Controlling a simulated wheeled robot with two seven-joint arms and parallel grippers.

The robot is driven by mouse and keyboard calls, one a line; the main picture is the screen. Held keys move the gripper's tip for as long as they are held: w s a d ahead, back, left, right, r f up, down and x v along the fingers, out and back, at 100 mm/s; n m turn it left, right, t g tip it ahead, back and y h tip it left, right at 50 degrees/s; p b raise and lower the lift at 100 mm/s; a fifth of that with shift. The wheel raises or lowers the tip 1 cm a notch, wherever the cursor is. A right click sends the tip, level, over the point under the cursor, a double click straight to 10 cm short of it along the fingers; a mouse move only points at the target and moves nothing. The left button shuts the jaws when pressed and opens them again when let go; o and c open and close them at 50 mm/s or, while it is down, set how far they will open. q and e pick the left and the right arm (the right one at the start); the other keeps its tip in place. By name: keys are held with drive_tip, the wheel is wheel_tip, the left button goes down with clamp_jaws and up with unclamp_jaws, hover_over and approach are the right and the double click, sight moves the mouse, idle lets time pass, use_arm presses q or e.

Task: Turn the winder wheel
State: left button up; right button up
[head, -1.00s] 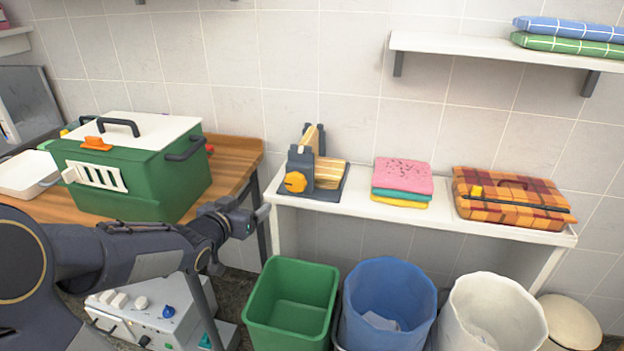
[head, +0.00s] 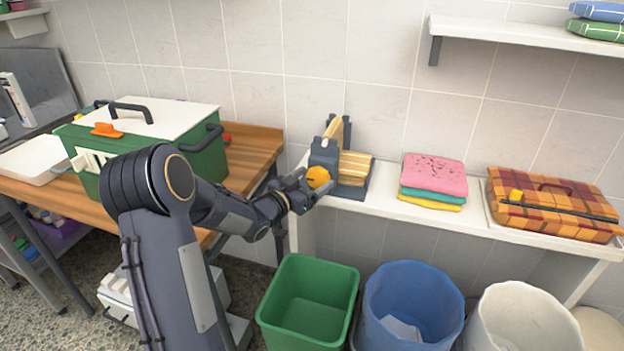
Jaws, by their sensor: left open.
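The winder (head: 324,154) is a dark grey stand with wooden slats (head: 355,167) at the left end of the white bench. Its orange winder wheel (head: 319,178) faces the front. My left gripper (head: 312,192) is at the wheel's lower left side, open, its fingers close to the rim. I cannot tell whether they touch it. My right gripper is not in view.
Folded pink, teal and yellow towels (head: 434,179) and a plaid case (head: 553,205) lie further right on the white bench (head: 400,211). A green crate (head: 208,152) stands on the wooden table. Green (head: 307,306), blue (head: 412,306) and white bins stand below.

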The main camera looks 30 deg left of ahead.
use_arm(q)
drive_tip(key=shift+w, duration=0.1)
drive_tip(key=c, duration=1)
